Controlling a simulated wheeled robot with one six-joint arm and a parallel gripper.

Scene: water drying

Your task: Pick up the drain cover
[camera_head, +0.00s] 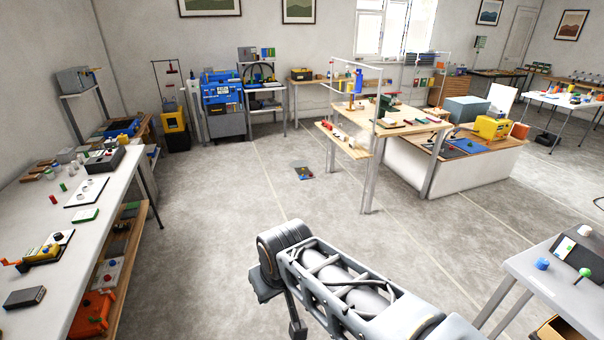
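A small dark square patch (303,171) lies on the concrete floor near the middle of the view. It has small blue, yellow and red bits on or in it. It may be the drain or its cover, but it is too small to tell. No separate drain cover can be made out. My arm reaches in from the bottom right, with its bulky grey joint on the floor side of the view, well short of the patch. My gripper cannot be made out in this view.
A long white bench (40,210) with tools and parts runs along the left. A wooden worktable (400,118) with a shelf stands right of the patch. A grey table (570,290) is at lower right.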

